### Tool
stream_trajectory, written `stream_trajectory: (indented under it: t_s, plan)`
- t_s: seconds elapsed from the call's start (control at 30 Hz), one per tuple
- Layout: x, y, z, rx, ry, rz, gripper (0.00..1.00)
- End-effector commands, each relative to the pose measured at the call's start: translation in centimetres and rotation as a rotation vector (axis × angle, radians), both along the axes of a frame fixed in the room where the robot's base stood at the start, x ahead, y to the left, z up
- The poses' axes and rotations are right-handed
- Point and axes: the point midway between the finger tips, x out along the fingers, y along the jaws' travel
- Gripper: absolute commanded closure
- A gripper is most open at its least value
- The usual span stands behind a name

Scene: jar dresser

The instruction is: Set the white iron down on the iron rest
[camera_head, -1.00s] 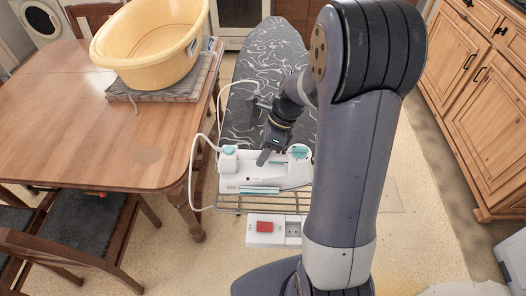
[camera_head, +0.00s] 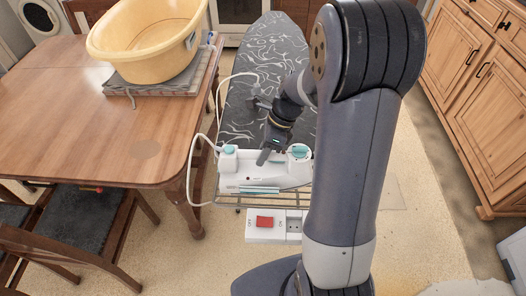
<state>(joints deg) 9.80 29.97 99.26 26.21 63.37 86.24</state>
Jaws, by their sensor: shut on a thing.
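The white iron (camera_head: 240,178), with teal parts and a white cord, is over the near end of the ironing board, above the wire iron rest (camera_head: 225,201). The iron covers much of the rest, so I cannot tell whether they touch. My gripper (camera_head: 264,158) reaches down from the far side and is shut on the iron. Its fingertips are partly hidden against the iron's body. My arm hides the right end of the iron.
The ironing board (camera_head: 265,65) has a dark patterned cover. A white box with a red switch (camera_head: 265,223) is at its near end. A wooden table (camera_head: 60,115) on the left holds a yellow tub (camera_head: 150,50) on folded cloth (camera_head: 165,85). Wooden cabinets (camera_head: 485,100) stand on the right.

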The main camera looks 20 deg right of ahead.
Motion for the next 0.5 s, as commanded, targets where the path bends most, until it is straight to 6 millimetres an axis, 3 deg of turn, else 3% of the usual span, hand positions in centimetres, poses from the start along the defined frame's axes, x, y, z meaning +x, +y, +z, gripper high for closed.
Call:
stream_trajectory:
  t_s: [0.5]
  plan:
    - [0.06, 0.01, -0.82, 0.0, -0.002, -0.001, 1.0]
